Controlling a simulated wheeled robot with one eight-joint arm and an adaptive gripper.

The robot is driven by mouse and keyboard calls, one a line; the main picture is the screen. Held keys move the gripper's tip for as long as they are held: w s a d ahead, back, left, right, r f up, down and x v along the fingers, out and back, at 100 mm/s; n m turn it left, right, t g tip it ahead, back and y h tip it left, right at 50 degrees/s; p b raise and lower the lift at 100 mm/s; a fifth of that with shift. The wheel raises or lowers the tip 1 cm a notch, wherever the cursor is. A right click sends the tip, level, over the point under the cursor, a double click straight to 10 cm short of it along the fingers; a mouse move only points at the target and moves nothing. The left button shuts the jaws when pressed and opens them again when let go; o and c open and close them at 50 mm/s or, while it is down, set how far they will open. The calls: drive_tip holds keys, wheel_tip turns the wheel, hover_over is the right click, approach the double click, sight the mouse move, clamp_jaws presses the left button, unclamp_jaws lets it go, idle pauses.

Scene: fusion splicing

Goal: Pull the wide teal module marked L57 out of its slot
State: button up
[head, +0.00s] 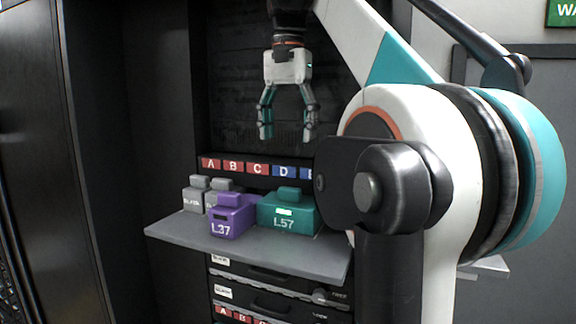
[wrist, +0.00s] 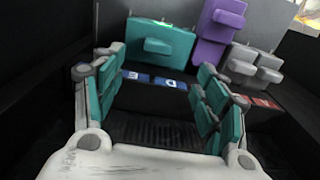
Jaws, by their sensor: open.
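The wide teal module marked L57 (head: 287,217) sits upright on the grey shelf, below the lettered labels, with a raised block on top. It also shows in the wrist view (wrist: 172,49), beyond my fingertips. Its right end is close to my arm in the head view. How deep it sits in a slot is hidden. My gripper (head: 288,131) hangs above and behind the module, fingers pointing down, open and empty. In the wrist view my gripper (wrist: 160,66) has its fingers spread, with nothing between them.
A purple module marked L37 (head: 230,216) stands just left of the teal one. Grey modules (head: 198,196) stand further left. The shelf (head: 190,232) juts forward. Red and blue labels (head: 257,170) line the rack behind. Dark rack units (head: 262,278) lie below. My arm hides the right side.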

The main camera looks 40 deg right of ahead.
sight(288, 189)
wheel_tip(288, 189, down, 12)
drive_tip(key=shift+f, duration=0.15)
idle(0.3)
drive_tip(key=c, duration=1.5)
drive_tip(key=shift+s, duration=0.1)
